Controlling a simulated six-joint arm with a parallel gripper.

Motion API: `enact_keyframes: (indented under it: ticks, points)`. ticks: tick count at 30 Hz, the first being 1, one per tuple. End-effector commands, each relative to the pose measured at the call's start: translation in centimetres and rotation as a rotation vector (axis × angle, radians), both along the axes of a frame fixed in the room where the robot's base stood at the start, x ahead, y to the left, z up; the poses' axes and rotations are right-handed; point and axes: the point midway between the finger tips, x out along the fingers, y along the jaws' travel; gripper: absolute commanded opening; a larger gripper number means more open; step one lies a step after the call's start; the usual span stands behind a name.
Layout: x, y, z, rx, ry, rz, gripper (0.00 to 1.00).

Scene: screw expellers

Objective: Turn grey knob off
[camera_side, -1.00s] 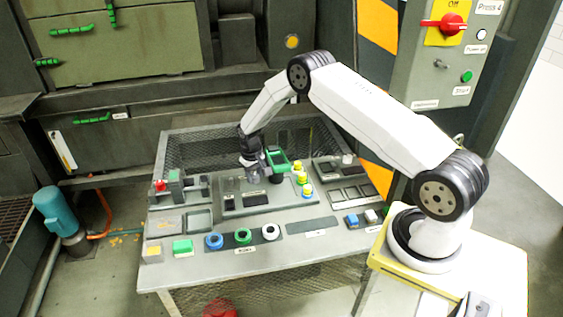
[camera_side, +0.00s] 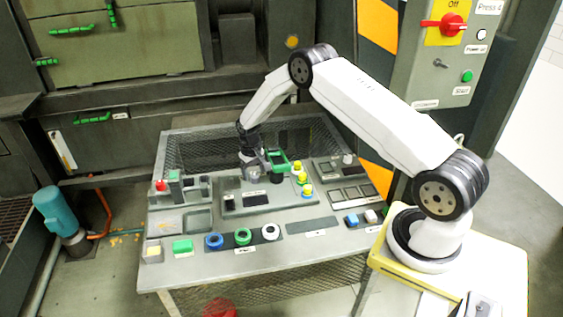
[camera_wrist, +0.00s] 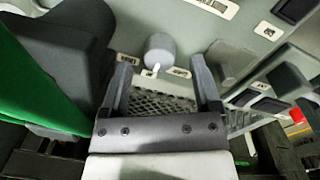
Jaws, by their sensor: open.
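In the wrist view the grey knob (camera_wrist: 160,51) is a round grey cap on the panel, with a small white pointer on its lower edge. It stands between and just beyond my two fingertips. My gripper (camera_wrist: 161,64) is open, one finger on either side of the knob, with a gap on both sides. In the side view my gripper (camera_side: 254,170) is low over the raised middle panel (camera_side: 225,209). I cannot make out the knob there; the gripper seems to cover it.
A green-framed part (camera_side: 277,161) is close to the right of my gripper in the side view. Yellow-topped buttons (camera_side: 300,175) stand further right. In the wrist view a large dark and green body (camera_wrist: 35,80) is close at left, with raised grey blocks (camera_wrist: 232,62) at right.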

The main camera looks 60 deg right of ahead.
Motion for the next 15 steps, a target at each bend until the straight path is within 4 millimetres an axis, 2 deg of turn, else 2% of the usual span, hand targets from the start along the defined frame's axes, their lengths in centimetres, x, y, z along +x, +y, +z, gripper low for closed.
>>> enact_keyframes:
  ticks: [9,15]
  points:
    - [0.1,0.2,3.9,-0.001,-0.004,0.000,0.80]
    - [0.1,0.2,5.7,-0.001,-0.003,0.001,0.80]
